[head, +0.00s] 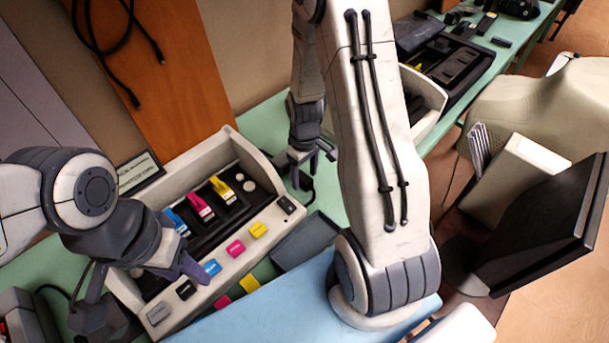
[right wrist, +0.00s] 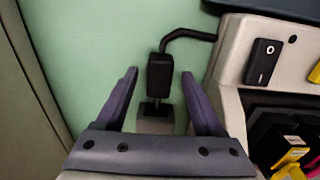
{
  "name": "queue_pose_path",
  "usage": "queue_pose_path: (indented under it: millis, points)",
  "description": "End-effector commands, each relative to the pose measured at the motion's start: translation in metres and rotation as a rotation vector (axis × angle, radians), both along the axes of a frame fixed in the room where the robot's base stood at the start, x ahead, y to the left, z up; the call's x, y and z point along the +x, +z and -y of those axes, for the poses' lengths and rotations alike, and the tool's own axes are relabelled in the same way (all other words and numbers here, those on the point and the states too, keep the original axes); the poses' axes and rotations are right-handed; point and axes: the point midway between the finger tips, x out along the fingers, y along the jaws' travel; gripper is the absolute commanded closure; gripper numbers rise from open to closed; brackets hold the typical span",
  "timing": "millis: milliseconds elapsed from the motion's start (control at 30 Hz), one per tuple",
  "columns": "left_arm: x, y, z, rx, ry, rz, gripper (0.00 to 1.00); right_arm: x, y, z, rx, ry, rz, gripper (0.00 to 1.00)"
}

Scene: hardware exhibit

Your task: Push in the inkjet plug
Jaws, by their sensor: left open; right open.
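The black inkjet plug (right wrist: 160,76) is in the right wrist view, with its cable running up and right to the pale inkjet unit (right wrist: 232,78). Bare metal shows between the plug's lower end and a grey block (right wrist: 156,124). My right gripper (right wrist: 159,88) is open, with one finger on each side of the plug and a visible gap to each. In the head view my right gripper (head: 312,170) is behind the inkjet unit's (head: 262,163) right end; the plug is hard to make out there. My left gripper (head: 150,286) is open over the unit's front left.
Another pale unit (head: 426,95) stands behind my right arm. A dark monitor (head: 545,225) is at far right. Green tabletop (right wrist: 90,50) is clear left of the plug.

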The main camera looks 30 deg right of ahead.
Motion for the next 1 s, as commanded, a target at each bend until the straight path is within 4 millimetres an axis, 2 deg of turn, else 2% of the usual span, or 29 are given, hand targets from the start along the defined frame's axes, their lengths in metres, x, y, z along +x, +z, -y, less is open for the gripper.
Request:
queue_pose_path:
  millis: [100, 367, 400, 567, 600, 1000]
  points:
    - [0.0000, 0.0001, 0.0000, 0.000, 0.000, 0.000, 0.50, -0.0002, -0.0073, -0.0002, 0.000, 0.000, -0.001, 0.30]
    - [0.0000, 0.0001, 0.0000, 0.000, 0.000, 0.000, 0.50, 0.0002, -0.0090, -0.0001, 0.000, 0.000, 0.001, 0.30]
    - [0.0000, 0.0001, 0.0000, 0.000, 0.000, 0.000, 0.50, 0.0002, -0.0089, -0.0001, 0.000, 0.000, 0.001, 0.34]
    - [0.0000, 0.0001, 0.0000, 0.000, 0.000, 0.000, 0.50, 0.0001, -0.0088, -0.0001, 0.000, 0.000, 0.001, 0.95]
    - [0.0000, 0.0001, 0.0000, 0.000, 0.000, 0.000, 0.50, 0.0001, -0.0088, -0.0001, 0.000, 0.000, 0.001, 1.00]
    - [0.0000, 0.0001, 0.0000, 0.000, 0.000, 0.000, 0.50, -0.0002, -0.0086, -0.0003, 0.000, 0.000, 0.000, 1.00]
